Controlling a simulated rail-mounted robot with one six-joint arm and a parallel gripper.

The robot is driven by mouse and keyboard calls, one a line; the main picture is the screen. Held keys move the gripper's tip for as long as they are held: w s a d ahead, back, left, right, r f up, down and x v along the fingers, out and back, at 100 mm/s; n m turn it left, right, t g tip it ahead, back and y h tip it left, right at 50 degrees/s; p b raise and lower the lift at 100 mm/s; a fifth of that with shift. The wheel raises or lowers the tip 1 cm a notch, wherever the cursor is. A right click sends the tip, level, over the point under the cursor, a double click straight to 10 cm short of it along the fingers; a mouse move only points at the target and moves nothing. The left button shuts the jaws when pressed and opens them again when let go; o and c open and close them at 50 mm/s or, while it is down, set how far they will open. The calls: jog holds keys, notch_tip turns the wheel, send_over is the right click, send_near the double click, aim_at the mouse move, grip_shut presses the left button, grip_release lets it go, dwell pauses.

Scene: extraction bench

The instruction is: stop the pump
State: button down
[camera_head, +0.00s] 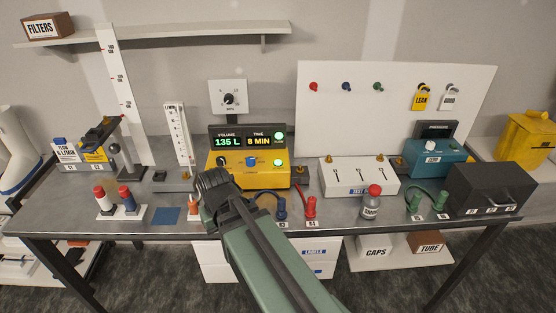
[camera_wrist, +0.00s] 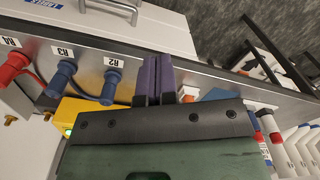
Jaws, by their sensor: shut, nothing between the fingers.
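The yellow pump unit (camera_head: 236,178) stands at the middle of the bench. Its display (camera_head: 241,141) reads 135 L and 8 MIN. A round green lamp (camera_head: 278,136) is lit beside the display. A black knob (camera_head: 221,161), a blue knob (camera_head: 252,162) and a lit green button (camera_head: 279,162) are on its front panel. My gripper (camera_head: 207,188) is shut and empty, in front of the pump's lower left part in the picture. In the wrist view its purple fingers (camera_wrist: 159,78) are together, and part of the yellow unit (camera_wrist: 78,110) shows at the left.
Blue and red connectors (camera_head: 311,207) stand along the front edge, right of my arm. A blue mat (camera_head: 166,216) lies left of my gripper.

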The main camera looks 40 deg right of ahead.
jog(key=w+d+r+m+t+p, duration=0.15)
jog(key=w+d, duration=0.25)
jog(key=d, duration=0.5)
jog(key=w+d+r+m+t+p, duration=0.1)
jog(key=w+d+r+m+t, duration=0.15)
jog(key=d, duration=0.65)
jog(key=w+d+r+m+t+p, duration=0.25)
jog(key=w+d, duration=0.25)
jog(key=d, duration=0.5)
notch_tip(320, 180, up, 4)
jog(key=m+t+b, duration=0.1)
jog(key=t, duration=0.2)
send_over(280, 161)
jog(key=shift+f, duration=0.2)
notch_tip(280, 161, down, 9)
jog(key=b, duration=0.8)
jog(key=shift+b, duration=0.4)
jog(key=shift+f+b, duration=0.35)
jog(key=shift+b, duration=0.05)
